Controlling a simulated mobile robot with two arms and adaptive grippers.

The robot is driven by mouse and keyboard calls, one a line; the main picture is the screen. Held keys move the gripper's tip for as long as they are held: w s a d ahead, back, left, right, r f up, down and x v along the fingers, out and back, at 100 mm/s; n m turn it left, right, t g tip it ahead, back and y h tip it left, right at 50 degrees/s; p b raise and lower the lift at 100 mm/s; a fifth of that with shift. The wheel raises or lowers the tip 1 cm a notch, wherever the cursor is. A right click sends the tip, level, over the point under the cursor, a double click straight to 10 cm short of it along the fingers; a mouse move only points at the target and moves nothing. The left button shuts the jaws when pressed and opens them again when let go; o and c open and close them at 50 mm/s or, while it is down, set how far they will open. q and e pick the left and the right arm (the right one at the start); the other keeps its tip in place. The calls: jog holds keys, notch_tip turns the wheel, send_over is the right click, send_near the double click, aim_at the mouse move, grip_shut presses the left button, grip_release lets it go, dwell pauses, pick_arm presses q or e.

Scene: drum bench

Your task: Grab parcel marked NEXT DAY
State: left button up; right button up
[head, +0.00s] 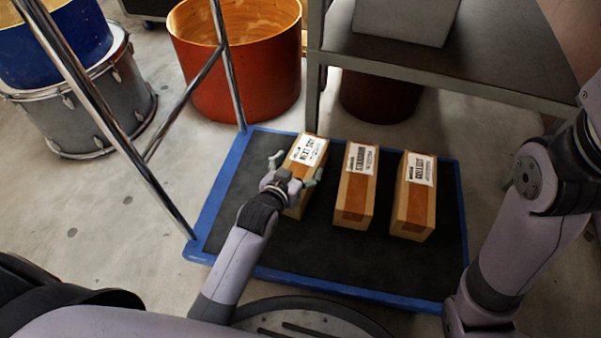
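The parcel marked NEXT DAY (307,151) is a brown box with a white label. It lies at the left of a row of three on a dark, blue-edged platform (250,150). My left gripper (296,168) is over its near part, with its fingers spread, one toward each side of the box. The left finger looks apart from the box; contact on the right side cannot be told. The gripper and wrist hide some of the parcel's near left side. My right arm shows at the right, but its gripper is out of view.
Two similar parcels, marked STANDARD (355,189) and seemingly COLLECT (414,198), lie to the right. A metal rail (110,124) rises at the platform's left. A grey bench (470,55) stands behind, near an orange drum (240,80). Blue and grey drums (95,105) stand far left.

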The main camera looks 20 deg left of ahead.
pick_arm(q)
jog(key=shift+s+f, duration=0.1)
jog(key=shift+f, duration=0.05)
jog(key=c, duration=1.3)
jog(key=shift+c, duration=0.6)
